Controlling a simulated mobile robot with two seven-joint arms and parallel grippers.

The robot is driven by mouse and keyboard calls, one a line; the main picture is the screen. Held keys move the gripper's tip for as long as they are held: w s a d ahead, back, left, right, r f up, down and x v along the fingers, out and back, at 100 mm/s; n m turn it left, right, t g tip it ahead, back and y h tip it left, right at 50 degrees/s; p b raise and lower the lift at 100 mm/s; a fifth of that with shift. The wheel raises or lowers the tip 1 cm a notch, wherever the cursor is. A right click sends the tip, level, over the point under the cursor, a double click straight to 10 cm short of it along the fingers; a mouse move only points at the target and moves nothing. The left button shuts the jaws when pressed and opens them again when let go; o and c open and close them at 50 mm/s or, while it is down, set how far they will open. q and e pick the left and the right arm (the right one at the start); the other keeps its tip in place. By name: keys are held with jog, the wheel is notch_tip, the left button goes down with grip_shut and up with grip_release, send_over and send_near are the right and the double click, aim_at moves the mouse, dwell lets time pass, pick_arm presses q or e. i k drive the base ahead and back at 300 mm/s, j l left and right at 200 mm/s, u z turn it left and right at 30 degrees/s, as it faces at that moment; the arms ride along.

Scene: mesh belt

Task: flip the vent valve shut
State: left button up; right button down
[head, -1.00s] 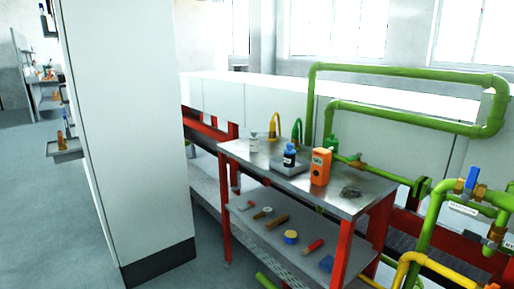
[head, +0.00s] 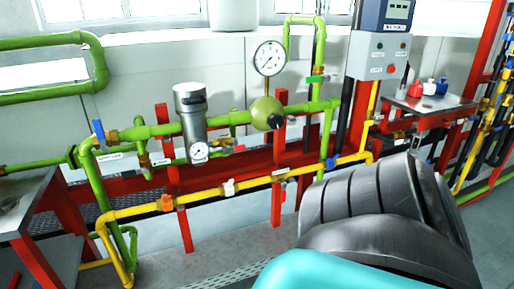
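Green and yellow pipework with several small valves runs across the head view. A blue lever (head: 98,131) stands upright on the green pipe at left. A red handle (head: 239,149) is right of the grey filter, and a green handle (head: 315,79) is on a thin line beside the gauge. The yellow pipe carries an orange fitting (head: 166,203) and a white one (head: 229,187). The labels are too small to read, so I cannot tell which is the vent valve. Neither gripper is in view.
A pressure gauge (head: 269,58), a green regulator (head: 266,113) and a filter (head: 190,117) sit on the pipework. A control box (head: 378,55) and a small side table (head: 428,103) are at right. A workbench edge (head: 28,205) is at left. A dark ribbed part of mine blocks the lower right.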

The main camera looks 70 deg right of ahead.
aim_at(242, 147)
jog(key=z, duration=1.95)
